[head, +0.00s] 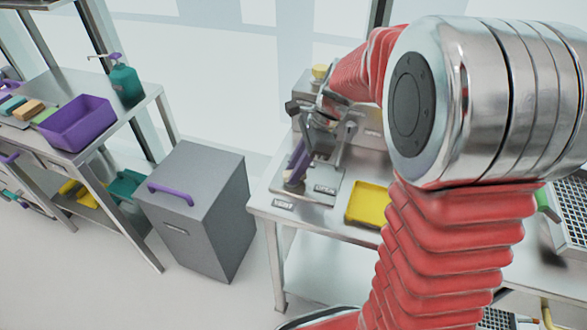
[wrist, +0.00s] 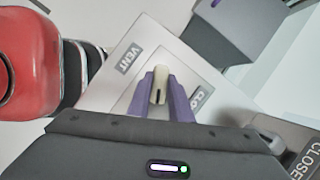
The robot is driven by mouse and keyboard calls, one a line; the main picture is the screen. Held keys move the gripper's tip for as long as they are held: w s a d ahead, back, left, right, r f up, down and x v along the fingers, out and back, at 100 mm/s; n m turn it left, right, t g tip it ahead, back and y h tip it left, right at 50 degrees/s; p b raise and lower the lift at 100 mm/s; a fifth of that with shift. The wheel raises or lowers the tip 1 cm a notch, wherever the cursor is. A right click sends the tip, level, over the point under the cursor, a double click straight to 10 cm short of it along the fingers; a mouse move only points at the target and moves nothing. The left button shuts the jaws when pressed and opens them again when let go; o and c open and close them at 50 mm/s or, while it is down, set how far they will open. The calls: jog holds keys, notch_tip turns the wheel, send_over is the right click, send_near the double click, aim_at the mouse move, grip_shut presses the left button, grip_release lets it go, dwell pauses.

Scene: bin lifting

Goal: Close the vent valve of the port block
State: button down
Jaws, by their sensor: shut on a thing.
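The port block's plate (wrist: 112,92) fills the middle of the wrist view, with a VENT label and a partly covered label reading "CLO". The cream handle of the vent valve (wrist: 160,84) stands between the purple fingers of my gripper (wrist: 161,78), which is shut on it. In the head view, my gripper (head: 296,168) reaches down with its purple fingers at the left side of the port block (head: 325,183), near its VENT label. The handle's angle is hard to tell there.
A yellow tray (head: 367,204) lies right of the port block on the metal bench. A grey bin (head: 195,212) with a purple handle stands on the floor to the left. A purple box (head: 76,123) and a green bottle (head: 126,84) stand on the left bench.

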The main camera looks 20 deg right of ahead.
jog(key=n, duration=0.2)
jog(key=n+g, duration=0.1)
jog(key=n, duration=0.1)
jog(key=w+n+g, duration=0.1)
jog(key=n, duration=0.1)
jog(key=shift+d+r+n+h, duration=0.1)
jog(key=shift+n+h, duration=0.2)
jog(key=n+g, duration=0.1)
jog(key=n, duration=0.1)
jog(key=n+g+h, duration=0.1)
jog(key=n, duration=0.2)
jog(key=shift+w+n, duration=0.1)
jog(key=shift+n, duration=0.2)
jog(key=shift+a, duration=0.2)
jog(key=c, duration=1.6)
grip_release()
jog(key=v, duration=1.3)
jog(key=shift+a+r, duration=0.1)
jog(key=shift+r, duration=0.2)
